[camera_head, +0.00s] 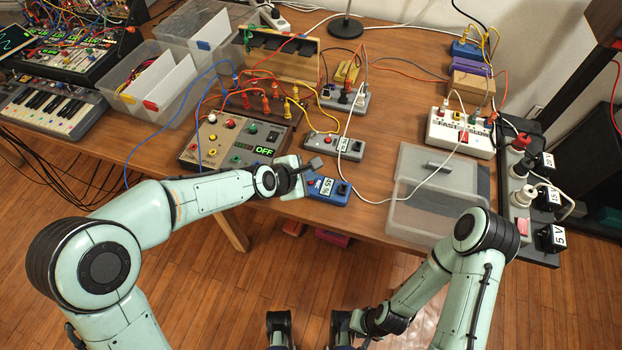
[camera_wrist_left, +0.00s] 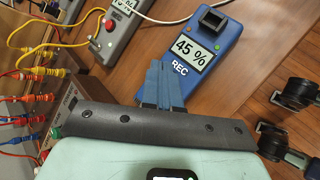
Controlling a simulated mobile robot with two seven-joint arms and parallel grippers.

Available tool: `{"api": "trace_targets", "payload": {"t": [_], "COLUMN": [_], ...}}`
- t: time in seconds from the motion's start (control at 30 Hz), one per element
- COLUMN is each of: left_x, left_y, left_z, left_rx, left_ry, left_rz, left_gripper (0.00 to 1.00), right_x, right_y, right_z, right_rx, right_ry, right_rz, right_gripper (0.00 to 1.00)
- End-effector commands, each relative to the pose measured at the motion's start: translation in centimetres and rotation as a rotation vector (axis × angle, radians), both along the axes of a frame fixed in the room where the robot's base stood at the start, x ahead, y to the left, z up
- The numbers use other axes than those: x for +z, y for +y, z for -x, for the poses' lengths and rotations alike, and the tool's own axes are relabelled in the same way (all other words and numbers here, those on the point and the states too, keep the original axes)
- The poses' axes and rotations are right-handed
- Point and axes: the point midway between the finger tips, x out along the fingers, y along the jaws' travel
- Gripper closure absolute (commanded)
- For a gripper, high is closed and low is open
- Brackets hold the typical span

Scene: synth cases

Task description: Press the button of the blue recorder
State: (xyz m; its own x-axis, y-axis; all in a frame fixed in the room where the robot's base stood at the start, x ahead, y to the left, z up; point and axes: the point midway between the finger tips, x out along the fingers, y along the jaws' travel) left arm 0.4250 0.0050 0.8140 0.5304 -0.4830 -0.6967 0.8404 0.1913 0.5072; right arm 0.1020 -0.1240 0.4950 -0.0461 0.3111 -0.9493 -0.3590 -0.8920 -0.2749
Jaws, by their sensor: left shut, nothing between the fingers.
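The blue recorder (camera_head: 328,191) lies near the table's front edge. In the left wrist view the blue recorder (camera_wrist_left: 218,50) shows a "45 %" display, the label REC and a dark square socket-like part at its far end. In the head view a red patch shows at its left end, partly beside my gripper; I cannot make out the button clearly. My left gripper (camera_head: 316,164) is shut and empty, just above and left of the recorder. In the wrist view its blue fingertips (camera_wrist_left: 158,66) overlap the recorder's left side; contact cannot be told. My right gripper (camera_head: 366,321) is low, in front of the table, its fingers unclear.
A grey device (camera_head: 333,144) with a display lies behind the recorder. A control box (camera_head: 205,152) with knobs and cables stands to the left. A translucent tray (camera_head: 425,215) lies to the right. A white cable crosses the table between recorder and tray.

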Motion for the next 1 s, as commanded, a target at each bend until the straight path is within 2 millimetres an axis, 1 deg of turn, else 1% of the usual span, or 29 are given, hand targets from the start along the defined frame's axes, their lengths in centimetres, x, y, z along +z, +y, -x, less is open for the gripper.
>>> {"api": "trace_targets", "payload": {"t": [0.27,0.53,1.0], "left_x": [-0.1,-0.9,-1.0], "left_y": [0.0,0.0,0.0], "left_z": [0.0,0.0,0.0], "left_rx": [0.000,0.000,0.000], "left_ry": [0.000,0.000,0.000], "left_rz": [0.000,0.000,0.000], "left_gripper": [1.00,1.00,1.00], "right_x": [0.0,-0.7,-0.7], "right_y": [0.0,0.0,0.0], "right_z": [0.0,0.1,0.1], "right_rx": [0.000,0.000,0.000], "right_ry": [0.000,0.002,0.002], "right_rz": [0.000,0.000,0.000], "right_gripper": [0.57,0.57,0.57]}}
